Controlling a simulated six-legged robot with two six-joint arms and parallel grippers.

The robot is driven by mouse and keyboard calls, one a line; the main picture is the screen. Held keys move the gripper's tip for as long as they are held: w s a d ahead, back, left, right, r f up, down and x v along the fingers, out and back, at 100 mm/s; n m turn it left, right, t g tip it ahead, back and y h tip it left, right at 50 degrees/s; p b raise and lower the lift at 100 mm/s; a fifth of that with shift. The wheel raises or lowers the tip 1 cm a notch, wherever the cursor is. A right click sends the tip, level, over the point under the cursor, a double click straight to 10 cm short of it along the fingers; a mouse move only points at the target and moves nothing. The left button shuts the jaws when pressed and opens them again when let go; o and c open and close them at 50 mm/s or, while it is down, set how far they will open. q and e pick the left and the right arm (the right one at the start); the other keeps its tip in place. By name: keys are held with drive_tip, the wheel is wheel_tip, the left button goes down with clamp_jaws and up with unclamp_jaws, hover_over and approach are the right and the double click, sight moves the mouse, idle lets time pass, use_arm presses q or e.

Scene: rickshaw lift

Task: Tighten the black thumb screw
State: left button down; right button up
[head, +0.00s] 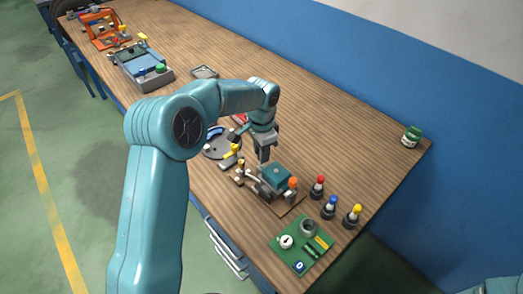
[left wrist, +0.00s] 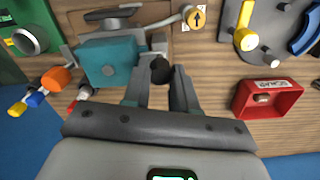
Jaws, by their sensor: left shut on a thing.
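The black thumb screw (left wrist: 160,70) shows in the left wrist view as a dark round knob beside a teal block (left wrist: 108,60). My left gripper (left wrist: 160,84) has its two fingers on either side of the knob and is shut on it. In the head view my left gripper (head: 264,158) points down at the back left of the fixture, beside the teal block (head: 277,174). The screw is hidden or too small to tell there. The fixture has an orange knob (head: 293,182) and stands on a brown base (head: 286,208). My right gripper is not in view.
A green board (head: 290,258) lies in front. A round grey plate (head: 216,146) lies behind left. A red scrap tray (left wrist: 268,98) shows in the wrist view. The table's back right is clear, except a green-lidded jar (head: 411,137).

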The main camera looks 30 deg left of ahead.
use_arm(q)
drive_tip(key=shift+s+f, duration=0.1)
drive_tip(key=shift+f, duration=0.05)
idle(0.3)
drive_tip(key=c, duration=0.9)
unclamp_jaws()
wheel_tip(320, 180, up, 16)
drive_tip(key=shift+r, duration=0.2)
